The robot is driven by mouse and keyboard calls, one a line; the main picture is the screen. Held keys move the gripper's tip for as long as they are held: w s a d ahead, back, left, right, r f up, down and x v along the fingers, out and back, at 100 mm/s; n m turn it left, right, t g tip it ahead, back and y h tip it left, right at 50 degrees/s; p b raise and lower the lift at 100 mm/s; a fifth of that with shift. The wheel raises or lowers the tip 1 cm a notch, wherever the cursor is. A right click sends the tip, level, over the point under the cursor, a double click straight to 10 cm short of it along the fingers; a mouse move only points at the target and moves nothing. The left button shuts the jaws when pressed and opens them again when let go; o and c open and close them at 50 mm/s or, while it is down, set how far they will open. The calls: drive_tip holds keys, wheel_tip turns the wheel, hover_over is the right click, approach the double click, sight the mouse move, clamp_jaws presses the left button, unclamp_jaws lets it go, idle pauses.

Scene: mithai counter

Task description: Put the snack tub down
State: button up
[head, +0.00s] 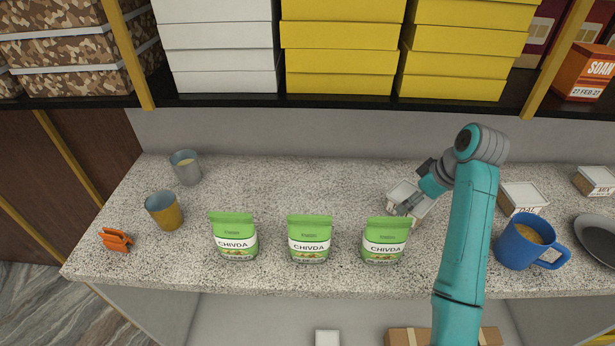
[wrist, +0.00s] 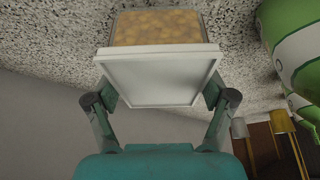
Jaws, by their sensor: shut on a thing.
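The snack tub (head: 402,192) is a clear box with a white lid and yellowish contents. It is at the right of the counter, behind the rightmost green pouch, partly hidden by my gripper (head: 411,205). In the wrist view the tub (wrist: 158,75) is between the two fingers of my gripper (wrist: 160,95), which are shut on its lid's sides. The granite counter (head: 290,185) lies close beneath the tub. I cannot tell whether the tub touches it.
Several CHIVDA pouches (head: 310,240) stand along the front, the rightmost (head: 384,240) close to the tub. Other tubs (head: 522,197) and a blue mug (head: 524,243) are to the right. Two metal cups (head: 164,211) and an orange clip (head: 115,240) are at left. The back middle is clear.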

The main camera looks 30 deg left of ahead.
drive_tip(key=s+a, duration=0.1)
drive_tip(key=a, duration=0.7)
drive_tip(key=s+a, duration=0.1)
drive_tip(key=a, duration=0.8)
drive_tip(key=s+a, duration=0.2)
drive_tip(key=a, duration=0.7)
drive_tip(key=shift+a, duration=0.2)
drive_tip(key=a, duration=0.3)
drive_tip(key=shift+s+a+f, duration=0.35)
drive_tip(key=shift+s+f, duration=0.05)
drive_tip(key=shift+f, duration=0.3)
drive_tip(key=o, duration=1.1)
drive_tip(key=shift+f, duration=0.15)
drive_tip(key=shift+r, duration=0.25)
drive_tip(key=s+d, duration=0.1)
drive_tip(key=d, duration=0.3)
drive_tip(key=s+d, duration=0.1)
drive_tip(key=d, duration=0.3)
drive_tip(key=d+r, duration=0.1)
drive_tip(key=d, duration=0.3)
drive_tip(key=shift+s+d, duration=0.1)
drive_tip(key=shift+s, duration=0.3)
